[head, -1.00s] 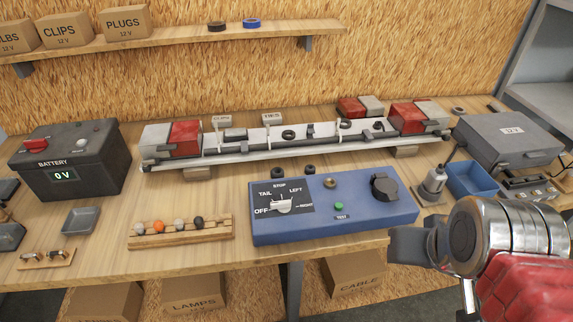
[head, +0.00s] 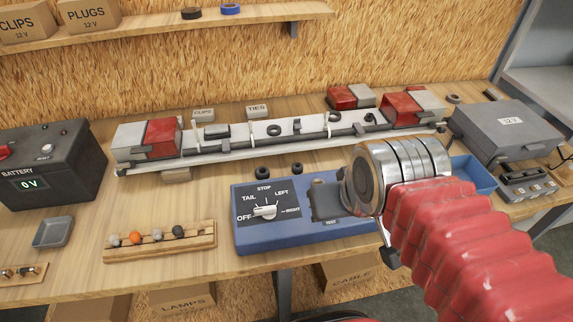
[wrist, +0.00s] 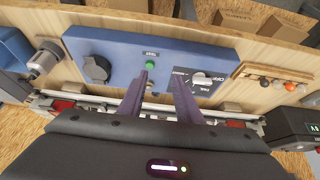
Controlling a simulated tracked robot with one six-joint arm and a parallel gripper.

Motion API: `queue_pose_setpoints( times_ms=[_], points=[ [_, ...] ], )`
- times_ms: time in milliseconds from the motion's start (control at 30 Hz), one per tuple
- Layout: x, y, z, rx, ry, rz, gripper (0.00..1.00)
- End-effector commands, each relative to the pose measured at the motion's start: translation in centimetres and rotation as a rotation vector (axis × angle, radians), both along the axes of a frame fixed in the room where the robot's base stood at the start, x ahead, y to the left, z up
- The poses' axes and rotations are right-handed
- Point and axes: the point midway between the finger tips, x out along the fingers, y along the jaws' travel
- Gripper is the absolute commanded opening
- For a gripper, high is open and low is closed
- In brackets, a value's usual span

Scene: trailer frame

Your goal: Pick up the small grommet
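Two small black rings that look like grommets lie on the bench just behind the blue test box (head: 300,237). The left ring (head: 262,171) looks slightly larger than the right ring (head: 297,168). In the head view my gripper (head: 324,203) is over the right half of the box, partly hidden behind my metallic wrist. In the wrist view the two fingers of my gripper (wrist: 160,76) are apart with nothing seen held between them. The box's green button (wrist: 150,65) shows near one fingertip. I cannot make out the rings clearly in the wrist view.
A trailer light bar (head: 240,153) with red and white lamps runs behind the rings. A wooden bulb rack (head: 160,242) and a battery (head: 50,165) stand to the left. A blue bin (head: 473,174) and a grey 12 V case (head: 510,130) are at right.

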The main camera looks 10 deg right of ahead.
Motion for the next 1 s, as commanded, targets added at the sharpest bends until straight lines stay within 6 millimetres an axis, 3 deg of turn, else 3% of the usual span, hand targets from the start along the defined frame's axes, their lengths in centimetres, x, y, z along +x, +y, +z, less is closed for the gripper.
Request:
queue_pose_setpoints(
  times_ms=[300,567,767,1000],
  points=[
    [0.0,0.0,0.0,0.0,0.0,0.0,0.31],
    [0.7,0.0,0.5,-0.006,0.016,0.011,0.48],
    [3.1,0.6,1.9,-0.022,0.067,0.05,0.48],
    [7.4,0.6,3.6,-0.047,0.148,0.11,0.48]
  ],
)
